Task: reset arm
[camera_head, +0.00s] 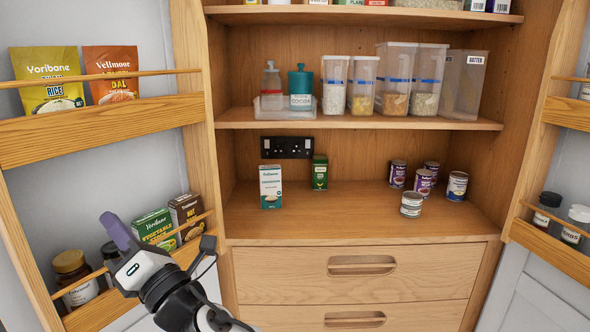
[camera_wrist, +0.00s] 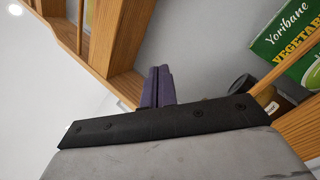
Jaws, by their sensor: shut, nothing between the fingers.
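My gripper (camera_head: 118,232) is raised at the left of the head view, in front of the left door's lower rack (camera_head: 96,280). Its purple fingers point up and to the left and are together, with nothing between them. In the wrist view the purple fingertips (camera_wrist: 157,87) show close together, with pale wall and a wooden rail behind them. A green vegetable box (camera_head: 152,228) stands in the lower rack just right of the fingers. A brown box (camera_head: 187,213) is beside it. Jars stand below and left of the gripper, partly hidden by it.
The upper left rack (camera_head: 100,130) holds a yellow rice pouch (camera_head: 48,78) and an orange dal pouch (camera_head: 111,74). The cupboard counter (camera_head: 340,222) holds two boxes and several cans. Its front is mostly clear. Drawers (camera_head: 360,274) are shut below. The right door rack (camera_head: 555,250) holds jars.

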